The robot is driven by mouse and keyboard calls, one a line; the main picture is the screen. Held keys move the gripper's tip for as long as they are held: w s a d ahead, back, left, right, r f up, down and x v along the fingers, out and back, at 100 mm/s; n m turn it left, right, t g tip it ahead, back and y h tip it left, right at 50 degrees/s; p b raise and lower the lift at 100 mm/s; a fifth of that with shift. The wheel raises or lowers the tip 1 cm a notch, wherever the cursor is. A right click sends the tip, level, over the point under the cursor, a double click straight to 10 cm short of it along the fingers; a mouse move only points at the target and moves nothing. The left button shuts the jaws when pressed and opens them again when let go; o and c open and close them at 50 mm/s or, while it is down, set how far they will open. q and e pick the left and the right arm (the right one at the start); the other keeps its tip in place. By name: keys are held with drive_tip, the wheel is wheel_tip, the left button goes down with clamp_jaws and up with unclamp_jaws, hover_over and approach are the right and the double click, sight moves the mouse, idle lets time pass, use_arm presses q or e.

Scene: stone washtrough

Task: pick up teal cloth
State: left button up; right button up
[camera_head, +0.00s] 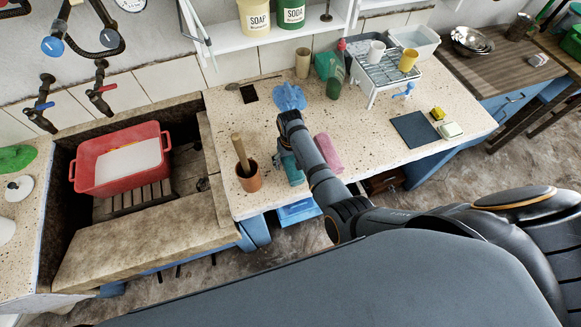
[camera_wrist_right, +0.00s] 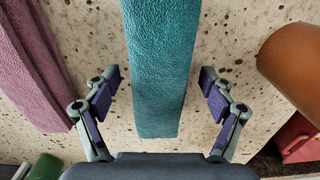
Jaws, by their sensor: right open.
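The teal cloth (camera_head: 293,172) lies on the speckled stone counter, partly hidden under my right gripper (camera_head: 285,158) in the head view. In the right wrist view the teal cloth (camera_wrist_right: 160,45) is a long textured strip running down the middle. My right gripper (camera_wrist_right: 160,79) is open, with one finger on each side of the strip. Gaps of bare counter show between the cloth and both fingers. I cannot tell the exact height of the fingertips over the counter. My left gripper is not in view.
A pink cloth (camera_head: 329,153) lies just right of the teal one. A terracotta pot (camera_head: 249,178) with a wooden handle stands to its left. Blue gloves (camera_head: 289,97) lie behind. A red tub (camera_head: 120,160) sits in the stone trough at left.

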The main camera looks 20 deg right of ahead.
drive_tip(key=shift+r, duration=0.1)
drive_tip(key=c, duration=1.4)
drive_tip(key=shift+o, duration=0.2)
